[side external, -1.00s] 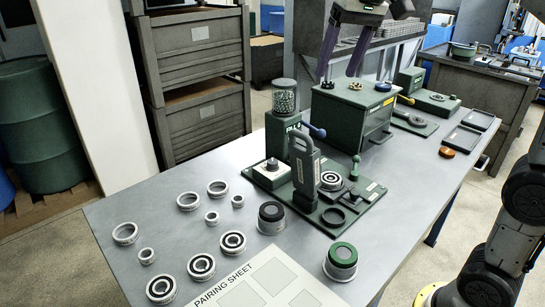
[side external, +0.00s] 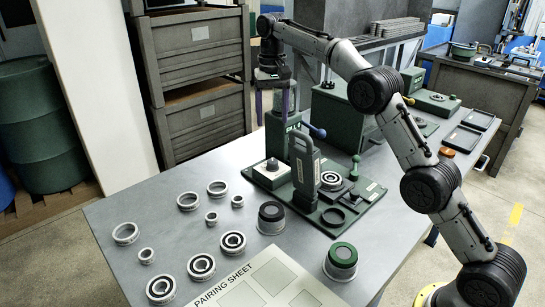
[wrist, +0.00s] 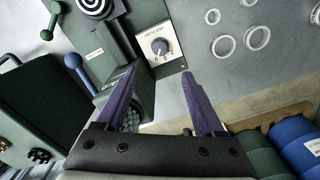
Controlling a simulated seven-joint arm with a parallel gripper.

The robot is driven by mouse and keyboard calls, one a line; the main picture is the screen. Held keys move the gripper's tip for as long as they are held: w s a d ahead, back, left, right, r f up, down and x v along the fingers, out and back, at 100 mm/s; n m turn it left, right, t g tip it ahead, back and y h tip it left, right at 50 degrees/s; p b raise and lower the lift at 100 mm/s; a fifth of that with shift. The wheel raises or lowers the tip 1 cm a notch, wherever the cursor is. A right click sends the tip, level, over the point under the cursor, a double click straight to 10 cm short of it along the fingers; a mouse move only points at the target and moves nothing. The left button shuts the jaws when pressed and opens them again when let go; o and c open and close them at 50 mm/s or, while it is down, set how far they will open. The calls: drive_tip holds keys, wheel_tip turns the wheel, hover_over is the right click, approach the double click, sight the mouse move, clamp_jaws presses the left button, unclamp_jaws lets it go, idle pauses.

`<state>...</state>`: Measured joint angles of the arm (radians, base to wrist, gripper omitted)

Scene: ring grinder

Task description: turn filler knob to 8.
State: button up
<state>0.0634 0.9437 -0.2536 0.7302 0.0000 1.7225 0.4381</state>
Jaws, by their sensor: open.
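The filler knob (wrist: 160,46) is a small grey dial knob on a white numbered plate; its setting is too small to read. In the side view the same knob (side external: 272,164) sits on the left end of the green fixture base (side external: 262,183). My gripper (wrist: 158,76) is open, with two purple fingers and nothing between them. In the wrist view the knob lies just beyond the gap between the fingertips, apart from them. In the side view my gripper (side external: 276,112) hangs above the filler column (side external: 278,140) and hides its jar.
A green box (side external: 340,115) stands behind. Several metal rings (side external: 188,201) and a pairing sheet (side external: 268,282) lie on the grey table at the front left.

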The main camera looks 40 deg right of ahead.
sight(273, 161)
wheel_tip(273, 161, down, 13)
drive_tip(key=shift+f, duration=0.15)
idle(0.4)
clamp_jaws()
idle(0.3)
